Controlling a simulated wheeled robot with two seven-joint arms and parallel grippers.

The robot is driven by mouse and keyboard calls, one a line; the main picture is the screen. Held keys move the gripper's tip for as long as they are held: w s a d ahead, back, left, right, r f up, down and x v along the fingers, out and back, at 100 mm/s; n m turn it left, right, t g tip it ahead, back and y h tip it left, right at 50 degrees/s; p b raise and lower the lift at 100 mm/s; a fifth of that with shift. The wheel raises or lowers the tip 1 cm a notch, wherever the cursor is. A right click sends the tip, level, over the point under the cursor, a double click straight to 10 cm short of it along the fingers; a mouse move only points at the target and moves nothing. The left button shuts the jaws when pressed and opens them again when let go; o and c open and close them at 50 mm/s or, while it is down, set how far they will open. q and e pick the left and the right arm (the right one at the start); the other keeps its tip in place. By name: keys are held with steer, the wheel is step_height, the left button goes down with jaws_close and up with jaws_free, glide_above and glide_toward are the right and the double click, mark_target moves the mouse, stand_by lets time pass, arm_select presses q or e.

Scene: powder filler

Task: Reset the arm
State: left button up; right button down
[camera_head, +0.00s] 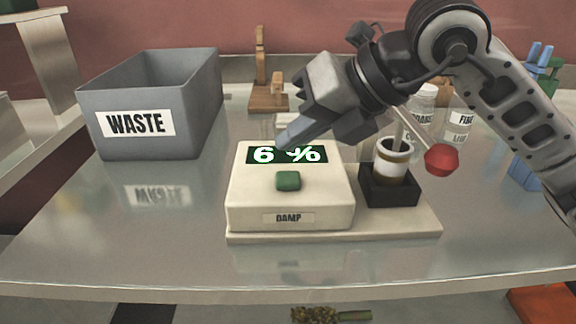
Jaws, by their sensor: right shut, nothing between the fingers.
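My right arm comes in from the right, and my right gripper (286,138) is shut and empty. Its fingertips are in front of the top of the white device (290,215) labelled DAMP and cover part of its display. A green button (288,181) sits on the device below the display. I cannot tell whether the fingers touch the device. My left gripper is not in view.
A grey WASTE bin (190,110) stands at the left. A banded jar (393,158) sits in a black holder (390,190) beside the device, near a red knob (441,160) on a rod. Labelled jars (458,125) stand behind. The table's front left (120,240) is clear.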

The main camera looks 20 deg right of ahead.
step_height(320, 180, up, 2)
steer(key=shift+r+p, duration=0.25)
steer(key=shift+p, duration=0.4)
